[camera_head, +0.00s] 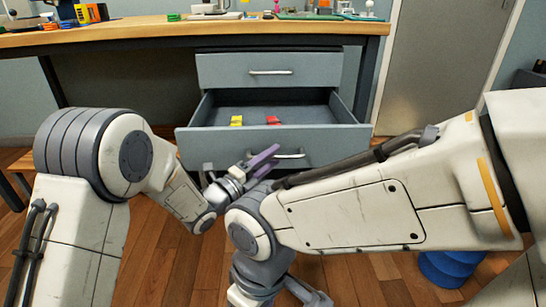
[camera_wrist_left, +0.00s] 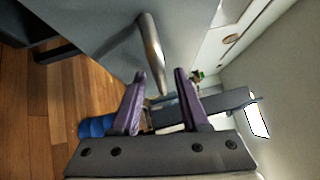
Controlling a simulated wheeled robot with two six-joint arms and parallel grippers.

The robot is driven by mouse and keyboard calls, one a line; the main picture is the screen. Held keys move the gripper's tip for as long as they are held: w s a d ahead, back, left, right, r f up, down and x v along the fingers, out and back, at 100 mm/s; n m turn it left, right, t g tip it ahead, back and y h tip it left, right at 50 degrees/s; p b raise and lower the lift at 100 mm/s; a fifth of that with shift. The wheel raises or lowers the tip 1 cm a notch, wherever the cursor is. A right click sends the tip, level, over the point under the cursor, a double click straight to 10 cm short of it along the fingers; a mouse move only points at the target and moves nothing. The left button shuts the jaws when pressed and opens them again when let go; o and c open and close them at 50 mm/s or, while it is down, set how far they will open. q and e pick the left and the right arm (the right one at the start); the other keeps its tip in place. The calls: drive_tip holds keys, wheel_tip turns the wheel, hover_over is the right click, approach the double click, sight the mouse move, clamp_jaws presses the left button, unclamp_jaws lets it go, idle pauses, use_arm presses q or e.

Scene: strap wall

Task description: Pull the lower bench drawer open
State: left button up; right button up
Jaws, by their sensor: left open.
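The lower bench drawer (camera_head: 335,142) stands pulled out, its inside showing in the head view. Its metal handle (camera_head: 292,155) is on the drawer front and also shows in the left wrist view (camera_wrist_left: 150,45). My left gripper (camera_head: 268,160), with purple fingers, is open at the drawer front, close to the handle's left end. In the left wrist view the fingers (camera_wrist_left: 160,76) are spread and the handle is just ahead of them; I cannot tell if they touch. My right gripper hangs low at the bottom edge, its fingers mostly hidden.
A yellow item (camera_head: 237,120) and a red item (camera_head: 273,120) lie in the drawer. The upper drawer (camera_head: 225,70) is shut. The wooden bench top (camera_head: 150,30) holds several small objects. A blue round object (camera_head: 450,268) stands on the floor at the right.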

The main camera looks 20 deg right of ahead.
use_arm(q)
drive_tip(key=p+v, duration=0.2)
drive_tip(key=v, duration=0.8)
drive_tip(key=shift+p, duration=0.4)
